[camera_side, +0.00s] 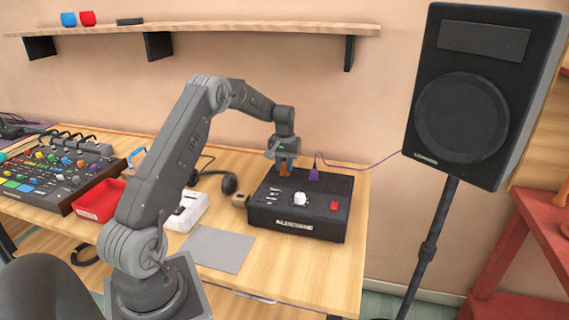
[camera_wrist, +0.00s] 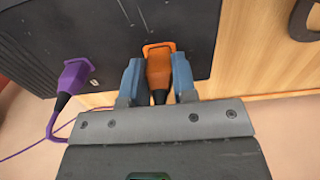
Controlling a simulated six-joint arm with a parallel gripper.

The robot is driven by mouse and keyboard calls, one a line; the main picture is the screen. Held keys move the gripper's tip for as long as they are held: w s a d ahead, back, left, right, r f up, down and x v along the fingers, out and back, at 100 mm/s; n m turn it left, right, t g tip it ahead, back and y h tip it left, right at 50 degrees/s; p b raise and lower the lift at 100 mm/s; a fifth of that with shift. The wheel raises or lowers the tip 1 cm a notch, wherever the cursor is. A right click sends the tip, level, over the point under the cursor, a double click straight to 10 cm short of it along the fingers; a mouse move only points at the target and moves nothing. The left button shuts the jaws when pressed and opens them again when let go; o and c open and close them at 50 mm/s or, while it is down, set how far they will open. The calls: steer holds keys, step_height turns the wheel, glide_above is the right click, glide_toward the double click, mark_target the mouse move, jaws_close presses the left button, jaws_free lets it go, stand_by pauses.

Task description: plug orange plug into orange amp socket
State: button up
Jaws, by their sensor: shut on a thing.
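The black amp (camera_side: 290,226) stands on the wooden bench; its dark face (camera_wrist: 115,35) fills the upper part of the wrist view. My gripper (camera_side: 284,164) is above the amp's rear. In the wrist view its blue fingers (camera_wrist: 159,82) are shut on the orange plug (camera_wrist: 159,72), one on each side. The plug also shows in the side view (camera_side: 284,170), low between the fingers and close to the amp's top. Its front end meets an orange rim (camera_wrist: 159,47) on the amp; I cannot tell how deep it sits. The socket's inside is hidden.
A purple plug (camera_side: 314,174) with a purple cable stands in the amp, right of my gripper, and also shows in the wrist view (camera_wrist: 73,80). A speaker (camera_side: 463,120) is at right. A mixer (camera_side: 60,168), red tray (camera_side: 98,200) and headphones (camera_side: 228,184) are at left.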

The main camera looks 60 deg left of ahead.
mark_target(285, 161)
steer(key=shift+f, duration=0.55)
steer(key=o, duration=1)
steer(key=shift+r, duration=0.1)
step_height(285, 161, up, 14)
steer(key=shift+f, duration=0.25)
